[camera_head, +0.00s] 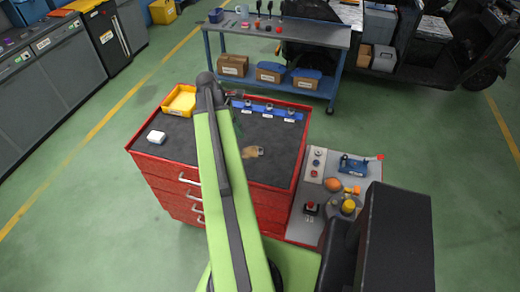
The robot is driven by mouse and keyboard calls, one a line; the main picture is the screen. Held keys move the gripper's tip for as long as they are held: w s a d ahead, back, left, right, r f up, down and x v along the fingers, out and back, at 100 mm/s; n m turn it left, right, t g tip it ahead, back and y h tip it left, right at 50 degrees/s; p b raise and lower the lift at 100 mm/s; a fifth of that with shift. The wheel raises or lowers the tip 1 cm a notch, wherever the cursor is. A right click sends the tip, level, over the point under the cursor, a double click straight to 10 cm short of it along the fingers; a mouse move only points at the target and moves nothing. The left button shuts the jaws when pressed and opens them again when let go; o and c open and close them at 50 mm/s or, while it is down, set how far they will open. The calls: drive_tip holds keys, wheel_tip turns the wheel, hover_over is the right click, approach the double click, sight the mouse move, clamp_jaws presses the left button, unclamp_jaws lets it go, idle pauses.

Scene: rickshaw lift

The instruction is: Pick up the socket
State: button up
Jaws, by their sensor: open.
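Small metal sockets stand on a blue rail (279,112) along the far side of the red cabinet's dark top. One socket (268,108) is near the rail's middle, another (291,112) is at its right, and one (248,103) is at its left. White labels sit in front of them; the print is too small to read. My green arm reaches over the cabinet from the near side.
A grey side surface (308,229) with small parts adjoins at right. A workbench (290,34) stands behind. Green floor is open at left.

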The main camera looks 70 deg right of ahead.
drive_tip(key=s+d, duration=0.2)
drive_tip(key=s, duration=0.1)
drive_tip(key=b, duration=1.2)
approach(261, 150)
drive_tip(key=x, duration=0.5)
drive_tip(key=shift+d+f, duration=0.1)
drive_tip(key=shift+d, duration=0.1)
drive_tip(key=b+x, duration=0.2)
drive_tip(key=x, duration=0.1)
drive_tip(key=b+x, duration=0.1)
drive_tip(key=b, duration=0.1)
drive_tip(key=shift+w+a+f, duration=0.1)
drive_tip(key=shift+a+f, duration=0.1)
drive_tip(key=shift+f, duration=0.15)
drive_tip(key=shift+d+f+b, duration=0.15)
drive_tip(key=shift+f+b, duration=0.15)
drive_tip(key=shift+b, duration=0.1)
drive_tip(key=shift+r, duration=0.2)
clamp_jaws()
